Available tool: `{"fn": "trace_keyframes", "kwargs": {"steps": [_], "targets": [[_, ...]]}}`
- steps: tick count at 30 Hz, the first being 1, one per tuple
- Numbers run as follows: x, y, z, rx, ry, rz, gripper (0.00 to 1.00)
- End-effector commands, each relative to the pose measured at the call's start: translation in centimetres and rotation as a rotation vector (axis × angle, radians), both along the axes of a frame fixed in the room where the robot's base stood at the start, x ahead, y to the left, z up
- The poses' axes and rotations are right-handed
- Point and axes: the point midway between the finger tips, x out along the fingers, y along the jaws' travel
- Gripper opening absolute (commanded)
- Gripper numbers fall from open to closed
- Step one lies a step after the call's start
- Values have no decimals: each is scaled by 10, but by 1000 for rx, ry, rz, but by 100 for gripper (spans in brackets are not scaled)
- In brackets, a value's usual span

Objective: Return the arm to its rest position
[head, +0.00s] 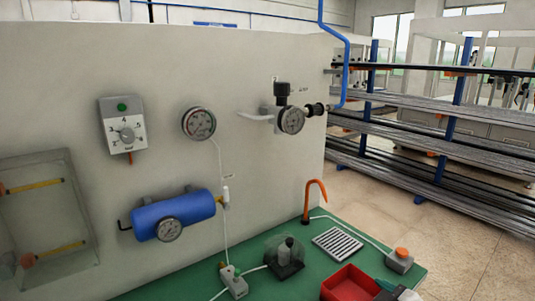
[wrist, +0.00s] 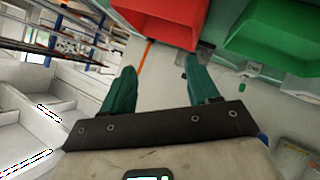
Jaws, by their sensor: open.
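My gripper (wrist: 160,66) shows in the wrist view, with two dark green fingers standing apart. Nothing is between the fingers. A red bin (wrist: 166,20) is beyond the fingertips at the top of that view, and a green bin (wrist: 272,40) is to its right.
In the head view a pale panel carries a dial box (head: 123,126), gauges (head: 198,123) and a blue cylinder (head: 174,215). Below, a green bench top (head: 335,232) holds a red tray (head: 350,284), a grille (head: 337,244) and an orange hook (head: 315,190). Racks (head: 440,110) stand right; floor between is clear.

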Motion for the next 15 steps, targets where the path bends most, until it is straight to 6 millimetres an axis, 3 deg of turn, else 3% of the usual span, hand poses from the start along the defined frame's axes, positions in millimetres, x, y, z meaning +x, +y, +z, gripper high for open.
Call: {"fn": "trace_keyframes", "kwargs": {"steps": [1, 6, 12, 15], "targets": [[-27, -3, -26, 55, 84, -48, 60], [-119, -20, -95, 235, 352, -266, 60], [-234, -41, -143, 375, 616, -575, 60], [-278, -48, -171, 351, 752, -649, 60]]}}
